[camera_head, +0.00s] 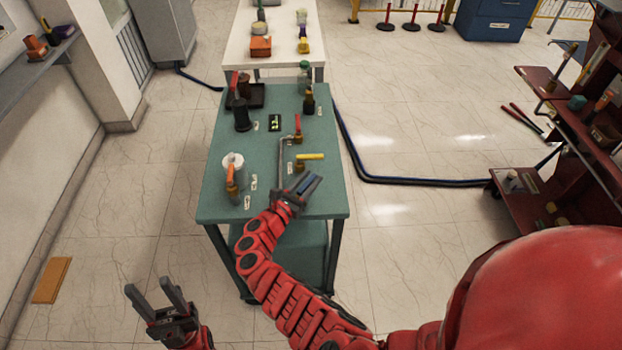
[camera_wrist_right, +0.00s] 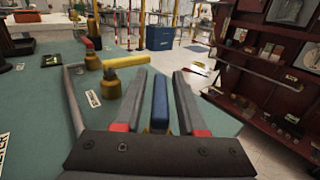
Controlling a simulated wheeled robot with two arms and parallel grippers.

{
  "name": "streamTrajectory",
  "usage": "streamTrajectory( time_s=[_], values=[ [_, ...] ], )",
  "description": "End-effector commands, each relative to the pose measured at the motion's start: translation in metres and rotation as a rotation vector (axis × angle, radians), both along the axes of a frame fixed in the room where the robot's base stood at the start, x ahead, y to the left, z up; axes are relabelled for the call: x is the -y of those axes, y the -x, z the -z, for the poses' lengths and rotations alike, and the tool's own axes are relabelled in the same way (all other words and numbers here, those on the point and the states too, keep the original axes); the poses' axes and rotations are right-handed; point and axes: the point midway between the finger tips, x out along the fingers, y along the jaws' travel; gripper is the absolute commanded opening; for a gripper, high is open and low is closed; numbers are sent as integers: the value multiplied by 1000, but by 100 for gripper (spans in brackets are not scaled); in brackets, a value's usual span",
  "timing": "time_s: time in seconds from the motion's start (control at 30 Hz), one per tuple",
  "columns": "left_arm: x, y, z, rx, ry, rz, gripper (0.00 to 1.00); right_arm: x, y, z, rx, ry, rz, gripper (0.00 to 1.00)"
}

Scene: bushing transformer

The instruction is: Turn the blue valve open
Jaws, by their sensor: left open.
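The blue valve handle (camera_head: 309,185) is at the right front part of the green table (camera_head: 232,140). In the right wrist view the blue valve handle (camera_wrist_right: 160,102) stands between the two fingers of my right gripper (camera_wrist_right: 161,85). A narrow gap shows on each side of it, so the fingers look open around it and not closed on it. In the head view my right gripper (camera_head: 298,190) partly hides the valve body. My left gripper (camera_head: 158,298) is open and empty, low over the floor to the left of the table.
A yellow-handled valve (camera_head: 310,157), a red-handled valve (camera_head: 297,124) and a grey bent pipe (camera_head: 281,160) are close behind the blue handle. An orange-handled valve (camera_head: 230,173) is at the table's left.

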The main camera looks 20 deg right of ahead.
Motion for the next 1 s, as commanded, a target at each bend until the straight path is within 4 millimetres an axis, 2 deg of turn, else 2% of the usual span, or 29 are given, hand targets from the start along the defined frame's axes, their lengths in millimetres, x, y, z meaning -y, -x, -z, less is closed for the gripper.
streamTrajectory(
  time_s=[0.03, 0.2, 1.0],
  values=[
    [0, 0, 0, 0, 0, 0, 50, 0, 0, 0, 0, 0, 1, 28],
    [0, 0, 0, 0, 0, 0, 50, 0, 0, 0, 0, 0, 1, 0],
    [0, 0, 0, 0, 0, 0, 50, 1, 0, 0, 1, 1, 1, 0]
  ],
)
